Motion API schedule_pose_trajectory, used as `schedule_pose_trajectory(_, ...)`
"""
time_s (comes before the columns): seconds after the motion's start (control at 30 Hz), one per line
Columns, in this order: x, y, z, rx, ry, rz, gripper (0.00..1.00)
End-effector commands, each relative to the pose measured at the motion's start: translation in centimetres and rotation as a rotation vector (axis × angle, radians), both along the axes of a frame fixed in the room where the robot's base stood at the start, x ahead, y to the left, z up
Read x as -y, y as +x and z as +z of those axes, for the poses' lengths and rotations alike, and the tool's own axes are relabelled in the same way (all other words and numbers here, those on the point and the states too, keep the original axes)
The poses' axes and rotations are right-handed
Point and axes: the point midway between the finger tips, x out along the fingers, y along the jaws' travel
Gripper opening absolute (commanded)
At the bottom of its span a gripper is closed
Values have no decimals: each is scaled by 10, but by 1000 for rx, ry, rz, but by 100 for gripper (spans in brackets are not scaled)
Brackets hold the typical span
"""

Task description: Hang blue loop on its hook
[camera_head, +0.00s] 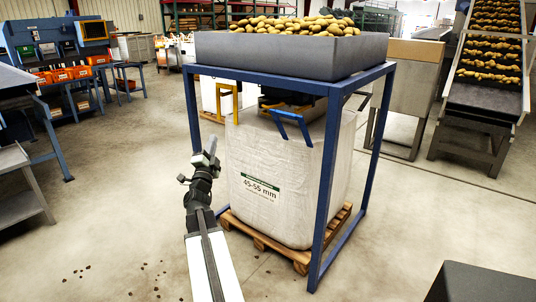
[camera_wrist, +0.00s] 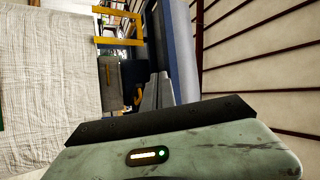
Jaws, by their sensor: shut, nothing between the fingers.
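The blue loop (camera_head: 292,126) stands up from the top front edge of the white bulk bag (camera_head: 270,185), which is marked 45-55 mm. My gripper (camera_head: 211,146) is shut and empty. It points upward, left of the bag and clear of the blue loop. In the wrist view the shut fingers (camera_wrist: 156,92) lie in front of a blue post (camera_wrist: 181,50). The blue loop does not show there. I cannot clearly make out the blue loop's hook in either view.
A blue frame (camera_head: 330,180) surrounds the bag and carries a grey bin (camera_head: 290,57) of potatoes. A yellow loop (camera_head: 226,100) is at the bag's left side; a yellow loop also shows in the wrist view (camera_wrist: 139,25). A wooden pallet (camera_head: 301,260) lies below. Floor at left is open.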

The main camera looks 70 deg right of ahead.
Motion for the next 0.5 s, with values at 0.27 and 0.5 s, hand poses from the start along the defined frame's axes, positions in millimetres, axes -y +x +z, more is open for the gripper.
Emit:
schedule_pose_trajectory(0.27, 46, -167, -27, 310, -117, -366, 0)
schedule_pose_trajectory(0.5, 52, -175, -18, 324, -124, -383, 0)
